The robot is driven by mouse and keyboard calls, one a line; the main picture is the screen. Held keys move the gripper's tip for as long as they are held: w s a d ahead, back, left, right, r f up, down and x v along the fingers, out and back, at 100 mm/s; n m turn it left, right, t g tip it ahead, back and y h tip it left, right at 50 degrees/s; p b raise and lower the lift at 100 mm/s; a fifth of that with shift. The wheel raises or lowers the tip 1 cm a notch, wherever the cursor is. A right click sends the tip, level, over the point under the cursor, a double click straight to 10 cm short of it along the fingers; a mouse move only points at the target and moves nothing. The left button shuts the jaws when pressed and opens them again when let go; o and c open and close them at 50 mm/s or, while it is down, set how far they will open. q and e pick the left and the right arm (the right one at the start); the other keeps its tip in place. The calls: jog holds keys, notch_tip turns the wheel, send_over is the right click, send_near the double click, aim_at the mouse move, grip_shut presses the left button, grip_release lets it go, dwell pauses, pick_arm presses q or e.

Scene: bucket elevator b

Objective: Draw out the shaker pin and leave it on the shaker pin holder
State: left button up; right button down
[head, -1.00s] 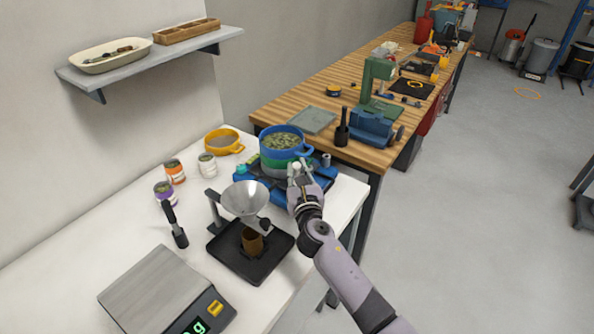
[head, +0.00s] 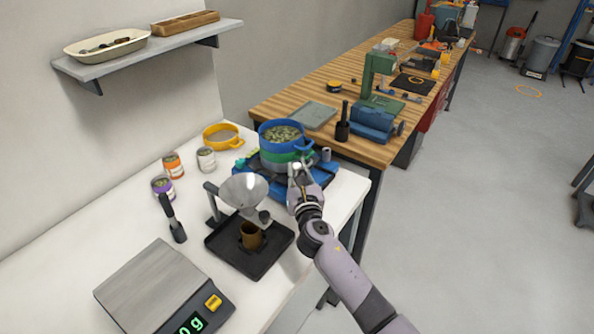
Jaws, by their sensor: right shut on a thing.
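The sieve shaker has a blue base (head: 322,173) on the white table. A stack of blue and green sieves (head: 279,152) with greenish grains in the top one stands on it. My right gripper (head: 299,168) is at the front right of the stack, low beside the shaker base. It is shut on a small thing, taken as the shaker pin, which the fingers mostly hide. A small grey upright cylinder (head: 326,155) stands at the back right of the base; I cannot tell whether it is the pin holder. My left gripper is out of view.
A funnel stand (head: 245,190) with a black tray is left of my right arm. A scale (head: 165,290) is in front. Jars (head: 206,159) and a yellow sieve (head: 222,136) stand at the left. A wooden bench (head: 375,150) is behind.

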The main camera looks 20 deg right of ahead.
jog(key=shift+f+b, duration=0.8)
jog(key=shift+f, duration=0.2)
jog(key=c, duration=1.5)
grip_release()
jog(key=shift+o, duration=0.2)
jog(key=s+a, duration=0.1)
jog(key=s, duration=1.1)
jog(key=shift+a, duration=0.2)
